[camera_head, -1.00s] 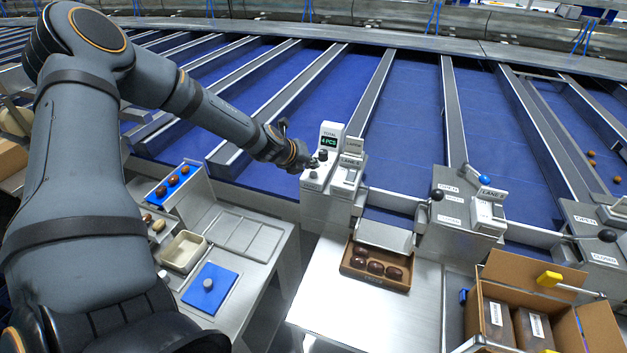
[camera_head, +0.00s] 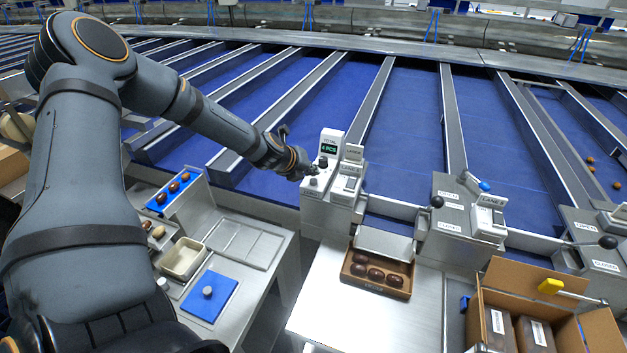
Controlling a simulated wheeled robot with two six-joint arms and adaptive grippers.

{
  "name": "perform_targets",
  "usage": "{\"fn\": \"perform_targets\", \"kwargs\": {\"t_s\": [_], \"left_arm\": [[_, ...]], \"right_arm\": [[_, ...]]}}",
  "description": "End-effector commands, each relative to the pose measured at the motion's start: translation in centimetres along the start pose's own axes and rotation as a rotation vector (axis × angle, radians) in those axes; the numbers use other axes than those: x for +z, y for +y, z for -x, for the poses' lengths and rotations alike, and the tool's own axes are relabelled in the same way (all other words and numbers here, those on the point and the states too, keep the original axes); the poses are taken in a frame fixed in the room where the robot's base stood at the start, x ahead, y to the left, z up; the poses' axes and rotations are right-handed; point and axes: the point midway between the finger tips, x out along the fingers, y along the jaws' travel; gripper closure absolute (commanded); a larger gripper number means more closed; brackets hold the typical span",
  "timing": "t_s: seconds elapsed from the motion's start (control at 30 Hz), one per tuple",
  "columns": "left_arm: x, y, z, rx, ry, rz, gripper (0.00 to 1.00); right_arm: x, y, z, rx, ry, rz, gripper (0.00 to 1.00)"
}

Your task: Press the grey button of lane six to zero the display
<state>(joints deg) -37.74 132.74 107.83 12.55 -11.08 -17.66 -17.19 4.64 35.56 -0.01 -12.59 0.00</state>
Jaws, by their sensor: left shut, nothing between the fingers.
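A white counter box with a green lit display (camera_head: 328,149) stands on the lane post left of the middle; the display appears to read "4 PCS". On its lower front are small knobs or buttons, among them a grey one (camera_head: 314,182). My left gripper (camera_head: 309,171) comes in from the left and is shut, with its tips right at the front of the box. I cannot tell whether the tips touch a button, as the gripper hides part of it. A lane label stands just to the right of the display. My right gripper is not in view.
A brown tray of dates (camera_head: 359,284) lies on the steel table (camera_head: 330,310). An open carton (camera_head: 566,330) stands at right. A black-knobbed lever (camera_head: 437,202) stands right of the box.

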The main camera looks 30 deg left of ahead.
Motion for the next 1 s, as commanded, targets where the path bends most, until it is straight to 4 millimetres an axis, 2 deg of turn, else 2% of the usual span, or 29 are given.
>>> {"fn": "perform_targets", "kwargs": {"t_s": [1.0], "left_arm": [[-0.5, 0.49, -0.65, 0.0, 0.0, 0.0, 1.0]], "right_arm": [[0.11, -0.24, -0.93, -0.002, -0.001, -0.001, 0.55]]}}
